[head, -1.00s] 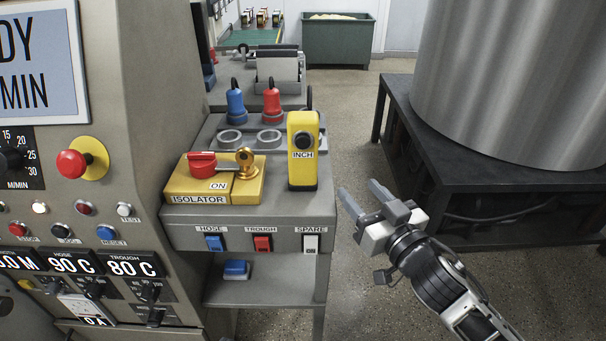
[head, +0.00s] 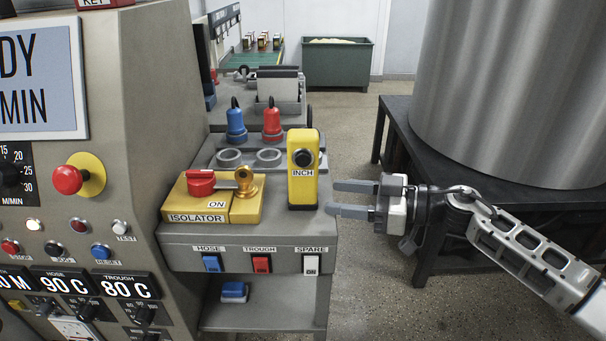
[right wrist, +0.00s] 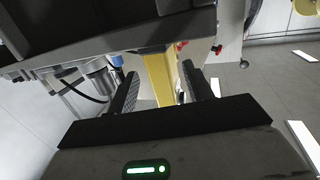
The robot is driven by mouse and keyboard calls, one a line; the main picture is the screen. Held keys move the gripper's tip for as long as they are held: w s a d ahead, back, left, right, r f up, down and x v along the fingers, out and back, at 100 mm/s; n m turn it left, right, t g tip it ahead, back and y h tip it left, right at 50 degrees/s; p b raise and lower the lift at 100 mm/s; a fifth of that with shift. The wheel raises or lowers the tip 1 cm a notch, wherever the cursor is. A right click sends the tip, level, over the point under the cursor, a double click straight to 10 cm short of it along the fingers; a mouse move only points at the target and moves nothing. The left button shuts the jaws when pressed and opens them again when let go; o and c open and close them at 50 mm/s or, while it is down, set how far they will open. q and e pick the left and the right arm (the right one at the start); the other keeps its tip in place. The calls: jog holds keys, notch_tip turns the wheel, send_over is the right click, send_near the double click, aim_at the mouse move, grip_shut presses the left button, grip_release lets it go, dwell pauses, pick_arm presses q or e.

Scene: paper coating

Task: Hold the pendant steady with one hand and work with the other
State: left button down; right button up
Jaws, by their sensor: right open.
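The yellow INCH pendant (head: 303,188), with a black round button, stands upright at the right end of the grey console in the head view. My right gripper (head: 335,198) is open, its two fingers pointing left, just right of the pendant and apart from it. In the right wrist view a yellow upright body, which looks like the pendant (right wrist: 158,78), shows between the two open fingers (right wrist: 168,90). My left gripper is not in view.
The isolator (head: 185,205) with red handle and key sits left of the pendant. Blue (head: 235,122) and red (head: 272,124) plugs stand behind. Switches line the console front (head: 290,240). A dark table (head: 400,125) with a large metal drum stands right. Floor between is clear.

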aim_at(309, 193)
jog(key=b+x, duration=0.1)
jog(key=x, duration=0.2)
jog(key=shift+f, duration=0.1)
jog(key=shift+p+x, duration=0.85)
jog(key=shift+x, duration=0.1)
jog(key=shift+w+a, duration=0.15)
jog(key=shift+a, duration=0.5)
jog(key=shift+w+a, duration=0.1)
jog(key=shift+a, duration=0.15)
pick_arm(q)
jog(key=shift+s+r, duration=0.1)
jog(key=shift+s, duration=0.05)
pick_arm(e)
jog(key=shift+c, duration=0.3)
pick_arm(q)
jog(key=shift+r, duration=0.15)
pick_arm(e)
jog(key=c, duration=0.5)
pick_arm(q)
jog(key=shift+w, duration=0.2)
pick_arm(e)
jog(key=shift+c, duration=0.2)
